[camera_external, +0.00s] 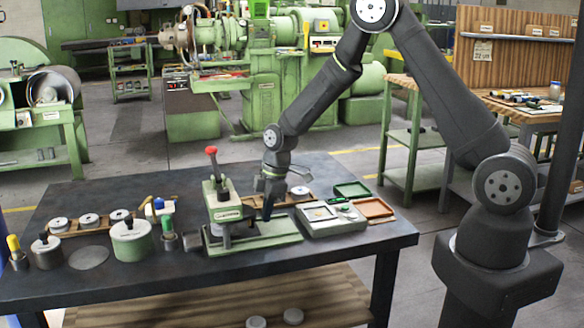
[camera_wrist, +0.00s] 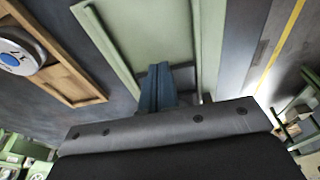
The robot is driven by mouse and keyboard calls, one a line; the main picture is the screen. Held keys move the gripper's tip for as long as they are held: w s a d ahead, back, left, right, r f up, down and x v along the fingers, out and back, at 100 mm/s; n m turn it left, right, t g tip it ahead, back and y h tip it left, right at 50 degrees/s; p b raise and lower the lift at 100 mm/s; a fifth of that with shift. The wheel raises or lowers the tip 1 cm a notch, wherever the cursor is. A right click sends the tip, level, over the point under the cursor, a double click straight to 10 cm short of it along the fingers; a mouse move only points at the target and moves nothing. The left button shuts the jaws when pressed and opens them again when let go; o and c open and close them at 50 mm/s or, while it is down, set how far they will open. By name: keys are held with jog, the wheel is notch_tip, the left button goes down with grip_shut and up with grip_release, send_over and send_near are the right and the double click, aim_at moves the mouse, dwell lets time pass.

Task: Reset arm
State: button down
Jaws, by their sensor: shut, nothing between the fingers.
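My gripper (camera_external: 268,208) points down over the green press base (camera_external: 262,236) on the dark table (camera_external: 330,258). Its fingers are together with nothing between them. In the wrist view the shut fingers (camera_wrist: 158,80) show dark blue against a pale green flat surface (camera_wrist: 150,35). The green press (camera_external: 221,202) with a red knob on its lever stands just left of my gripper in the external view. I cannot tell whether the fingertips touch the base.
A grey tray (camera_external: 312,227) with small parts, a green tray (camera_external: 352,187) and an orange tray (camera_external: 386,208) lie to the right. A green pot (camera_external: 132,243), a wooden rack (camera_external: 72,232) with pale discs and bottles stand left. The table's front right is clear.

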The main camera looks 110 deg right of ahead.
jog(key=shift+w+f, duration=0.25)
jog(key=shift+w, duration=0.3)
